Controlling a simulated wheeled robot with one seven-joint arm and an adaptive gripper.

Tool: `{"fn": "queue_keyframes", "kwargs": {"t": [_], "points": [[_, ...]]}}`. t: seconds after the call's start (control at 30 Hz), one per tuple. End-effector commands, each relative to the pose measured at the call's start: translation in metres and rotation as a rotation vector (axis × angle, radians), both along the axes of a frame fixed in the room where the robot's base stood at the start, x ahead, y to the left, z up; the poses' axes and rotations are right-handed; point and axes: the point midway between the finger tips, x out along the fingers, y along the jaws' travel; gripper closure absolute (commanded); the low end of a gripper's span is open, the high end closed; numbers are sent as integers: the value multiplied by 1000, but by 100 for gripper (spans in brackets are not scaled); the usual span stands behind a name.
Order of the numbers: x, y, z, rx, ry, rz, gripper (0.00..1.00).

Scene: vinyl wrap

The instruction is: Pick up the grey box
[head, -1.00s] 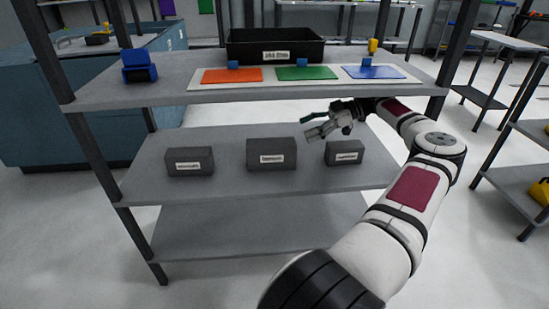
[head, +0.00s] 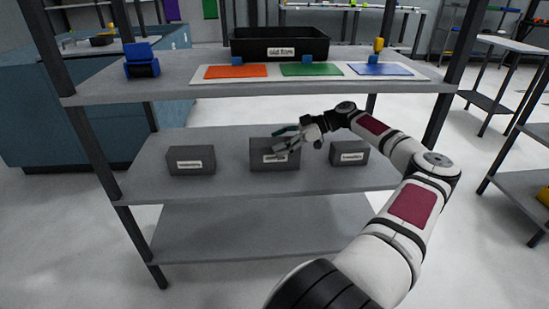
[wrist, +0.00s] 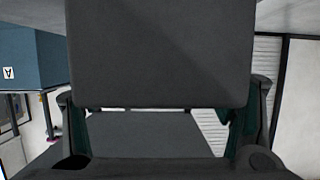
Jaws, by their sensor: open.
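Three dark grey boxes with white labels stand in a row on the middle shelf (head: 225,190): a left box (head: 190,168), a middle box (head: 260,163) and a right box (head: 349,160). My gripper (head: 282,141) is open and lies across the upper right part of the middle box in the head view, partly hiding its label. In the wrist view a large dark grey block face (wrist: 160,50) fills the top centre, between and beyond the open fingers (wrist: 162,100). I cannot tell whether the fingers touch it.
The upper shelf (head: 180,84) is above my gripper and holds a black bin (head: 245,46), a mat with orange, green and blue patches, and a blue object (head: 141,66). Dark posts frame the rack. The bottom shelf (head: 250,240) is empty.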

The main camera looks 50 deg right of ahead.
Motion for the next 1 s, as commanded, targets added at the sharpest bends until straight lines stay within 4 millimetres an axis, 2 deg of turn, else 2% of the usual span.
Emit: {"fn": "queue_keyframes", "kwargs": {"t": [0.1, 0.33, 0.63, 1.0], "points": [[9, 8, -5, -1, 0, 1, 22], [10, 9, -4, -2, 0, -1, 25], [10, 8, -5, -1, 1, -1, 92], [10, 8, 1, -1, 1, -1, 92]]}}
